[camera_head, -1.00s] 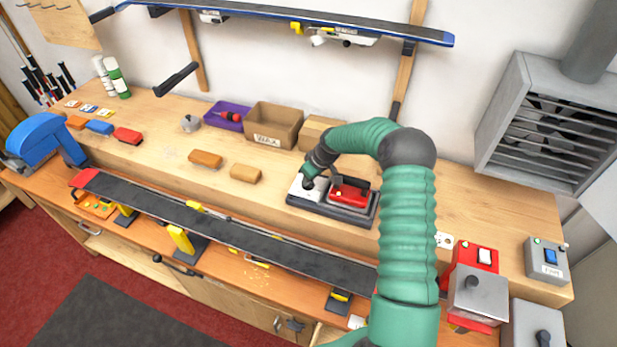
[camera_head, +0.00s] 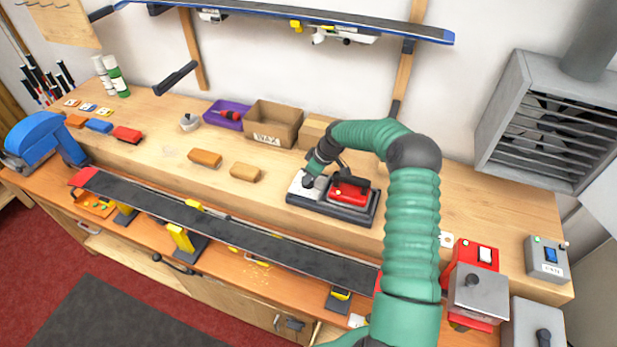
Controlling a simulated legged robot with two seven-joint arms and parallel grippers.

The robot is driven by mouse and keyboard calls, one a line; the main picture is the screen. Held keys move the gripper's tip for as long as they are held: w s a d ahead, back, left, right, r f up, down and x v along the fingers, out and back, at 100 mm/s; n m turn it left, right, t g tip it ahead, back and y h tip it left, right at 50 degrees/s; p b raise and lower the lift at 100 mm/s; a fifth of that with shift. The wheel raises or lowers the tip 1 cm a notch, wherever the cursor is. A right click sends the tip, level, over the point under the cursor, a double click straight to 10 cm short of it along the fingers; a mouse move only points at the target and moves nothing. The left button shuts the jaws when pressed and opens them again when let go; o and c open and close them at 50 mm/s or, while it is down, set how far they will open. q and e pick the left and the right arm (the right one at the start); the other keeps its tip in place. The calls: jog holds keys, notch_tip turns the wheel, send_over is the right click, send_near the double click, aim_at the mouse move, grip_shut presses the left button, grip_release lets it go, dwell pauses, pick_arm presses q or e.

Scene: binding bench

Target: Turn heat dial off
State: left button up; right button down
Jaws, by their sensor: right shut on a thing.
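A red iron (camera_head: 349,193) sits on a dark base (camera_head: 335,213) towards the right of the raised bench top. A pale panel (camera_head: 297,188) is at the left end of this unit. My right arm is green and comes in from the bottom right. Its gripper (camera_head: 309,181) points down at the pale panel, just left of the red iron. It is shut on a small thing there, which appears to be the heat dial. The fingers hide the dial, so its setting cannot be read. My left gripper is out of view.
A cardboard box (camera_head: 287,124) and a purple tray (camera_head: 219,115) stand behind the unit. Wax blocks (camera_head: 245,173) lie to its left. A long dark ski (camera_head: 230,232) runs along the front. Red and grey switch boxes (camera_head: 549,262) are at the right.

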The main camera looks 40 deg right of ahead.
jog(key=c, duration=1.6)
grip_release()
jog(key=shift+d, duration=0.1)
jog(key=shift+o, duration=0.6)
jog(key=b+v, duration=0.2)
jog(key=v, duration=1.4)
jog(key=shift+r+b, duration=0.25)
jog(key=shift+b, duration=0.15)
jog(key=shift+s+d, duration=0.1)
jog(key=shift+d, duration=0.05)
